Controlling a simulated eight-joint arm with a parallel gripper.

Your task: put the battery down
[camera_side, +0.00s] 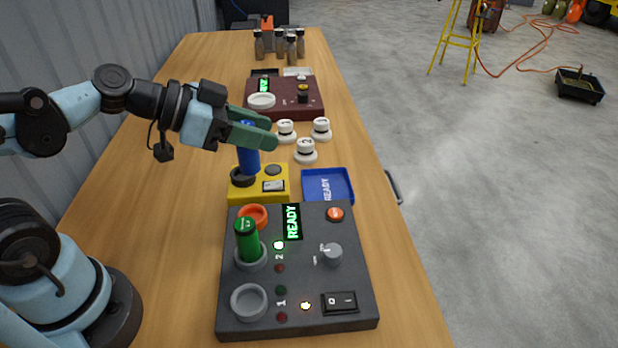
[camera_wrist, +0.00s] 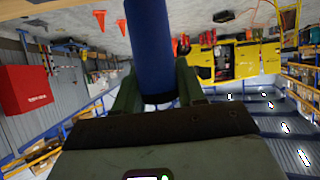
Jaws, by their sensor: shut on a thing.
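The blue battery (camera_side: 248,161) is an upright cylinder gripped near its top by my gripper (camera_side: 254,134). Its lower end is at the yellow box (camera_side: 281,197), beside or over a dark round socket there; I cannot tell whether it is inside or just above it. In the wrist view the blue battery (camera_wrist: 149,40) runs up from between the green fingers of my gripper (camera_wrist: 157,92). A green battery (camera_side: 246,238) stands in a grey ring of the dark charger panel (camera_side: 350,280), whose display reads READY.
A blue tray (camera_side: 345,190) marked READY lies right of the yellow box. Several white knobs (camera_side: 305,151) stand behind it. A maroon panel (camera_side: 285,97) and several small bottles (camera_side: 291,49) are farther back. The wooden table (camera_side: 400,290) is clear along its right edge.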

